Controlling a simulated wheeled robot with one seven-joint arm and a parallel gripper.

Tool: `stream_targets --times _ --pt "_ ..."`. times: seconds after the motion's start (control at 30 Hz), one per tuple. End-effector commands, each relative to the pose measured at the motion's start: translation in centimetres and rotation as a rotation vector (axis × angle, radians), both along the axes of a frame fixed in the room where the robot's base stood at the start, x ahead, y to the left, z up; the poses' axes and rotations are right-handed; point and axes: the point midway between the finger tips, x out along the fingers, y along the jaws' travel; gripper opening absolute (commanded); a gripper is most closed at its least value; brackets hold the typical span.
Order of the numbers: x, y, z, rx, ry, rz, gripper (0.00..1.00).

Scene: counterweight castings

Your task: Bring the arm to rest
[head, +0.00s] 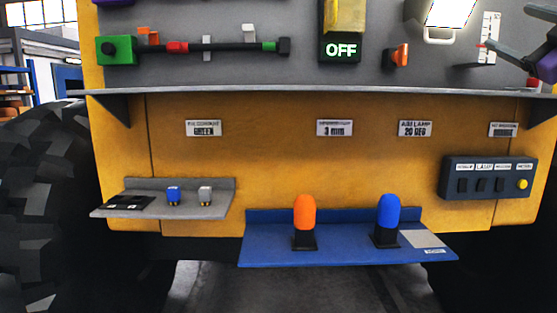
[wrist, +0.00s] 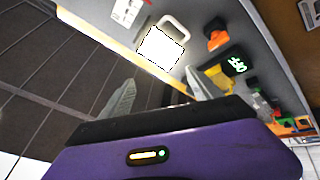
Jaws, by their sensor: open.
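My gripper (head: 507,25) is at the upper right edge of the head view, in front of the grey panel, with its purple body partly cut off by the frame. In the wrist view my gripper (wrist: 158,90) shows two grey fingers spread apart above the purple body, with nothing seen between them. A bright white lamp (head: 451,12) with a pale handle is left of the gripper in the head view. The lamp also shows beyond the fingers in the wrist view (wrist: 160,48).
A grey shelf edge (head: 320,91) runs below the panel. A blue shelf (head: 340,257) holds an orange-topped peg (head: 305,215) and a blue-topped peg (head: 388,213). A switch box (head: 490,178) is at right. A small grey shelf (head: 220,204) is at left. An OFF sign (head: 340,49) is lit.

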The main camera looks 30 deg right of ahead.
Motion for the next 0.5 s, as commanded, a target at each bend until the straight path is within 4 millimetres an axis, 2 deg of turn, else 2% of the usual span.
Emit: stream_targets --times 0.23,0.37,0.5 --pt "2.0 -0.6 -9.0 0.234 -0.216 0.056 0.73" --pt "3.2 0.5 -14.6 0.348 -0.307 0.088 0.73" --pt "4.3 2.5 -20.7 0.458 -0.377 0.117 0.73"
